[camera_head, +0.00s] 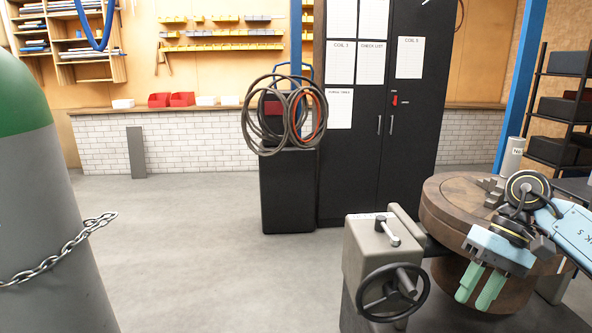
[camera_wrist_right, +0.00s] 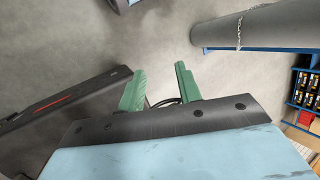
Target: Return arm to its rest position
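My right arm (camera_head: 575,228) comes in from the right edge in the head view, light blue with dark joints. My left arm and gripper are not in the head view.
A grey machine with a handwheel (camera_head: 392,292) stands left of my right gripper. A grey-green gas cylinder (camera_head: 45,215) with a chain fills the left side. Coiled hoses (camera_head: 262,125) hang by a black cabinet (camera_head: 350,165). The middle floor is clear.

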